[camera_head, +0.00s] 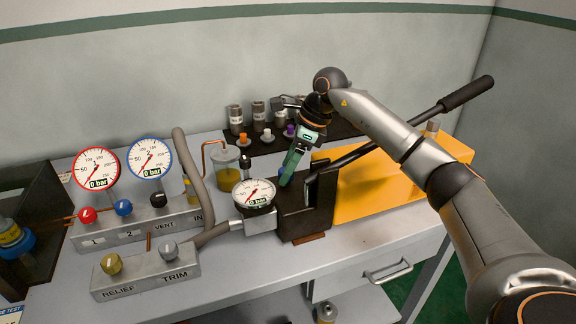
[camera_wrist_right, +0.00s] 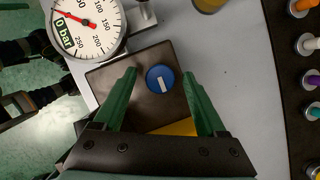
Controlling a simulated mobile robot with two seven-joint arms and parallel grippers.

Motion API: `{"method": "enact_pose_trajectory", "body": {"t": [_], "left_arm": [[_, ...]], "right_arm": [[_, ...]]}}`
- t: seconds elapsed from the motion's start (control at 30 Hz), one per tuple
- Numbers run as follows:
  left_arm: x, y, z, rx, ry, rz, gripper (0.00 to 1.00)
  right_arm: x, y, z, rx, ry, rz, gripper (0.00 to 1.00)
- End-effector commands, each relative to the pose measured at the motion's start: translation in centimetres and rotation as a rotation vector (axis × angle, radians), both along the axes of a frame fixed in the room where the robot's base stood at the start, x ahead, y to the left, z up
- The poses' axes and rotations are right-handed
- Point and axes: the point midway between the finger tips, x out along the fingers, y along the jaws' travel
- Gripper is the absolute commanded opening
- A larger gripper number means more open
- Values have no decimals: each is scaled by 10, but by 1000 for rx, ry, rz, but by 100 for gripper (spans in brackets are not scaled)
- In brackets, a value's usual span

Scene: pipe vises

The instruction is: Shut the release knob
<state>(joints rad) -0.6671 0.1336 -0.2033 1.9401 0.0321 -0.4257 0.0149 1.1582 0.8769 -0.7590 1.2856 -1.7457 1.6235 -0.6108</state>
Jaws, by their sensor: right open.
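The release knob is most likely the round blue knob (camera_wrist_right: 160,78) with a white bar mark, on top of the black pump block (camera_wrist_right: 150,107). In the head view only a bit of blue (camera_head: 283,172) shows beside my green fingers on the block (camera_head: 305,215). My right gripper (camera_head: 288,178) points down over the block. In the wrist view its green fingers (camera_wrist_right: 159,73) are open, one on each side of the knob, with gaps between them and it. I cannot tell how high the fingertips are above the block.
A gauge (camera_head: 254,194) reading 0 bar stands left of the block. The long pump lever (camera_head: 405,131) slants up right over the yellow tank (camera_head: 385,180). A rack (camera_head: 340,130) with colored fittings is behind. Manifolds (camera_head: 147,272) with knobs stand left.

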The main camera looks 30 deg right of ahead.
Motion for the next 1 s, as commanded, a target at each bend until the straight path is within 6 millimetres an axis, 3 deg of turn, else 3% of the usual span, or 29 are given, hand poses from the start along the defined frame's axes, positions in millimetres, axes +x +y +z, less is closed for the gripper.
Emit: {"method": "enact_pose_trajectory", "body": {"t": [0.13, 0.77, 1.0], "left_arm": [[-1, 1, -1, 2, 3, 1, 50], [-1, 3, -3, 5, 5, 3, 50], [-1, 3, -2, 5, 5, 3, 50]], "right_arm": [[0, 0, 0, 0, 0, 0, 72], [0, 0, 0, 1, 1, 0, 1], [0, 0, 1, 1, 1, -3, 0]]}}
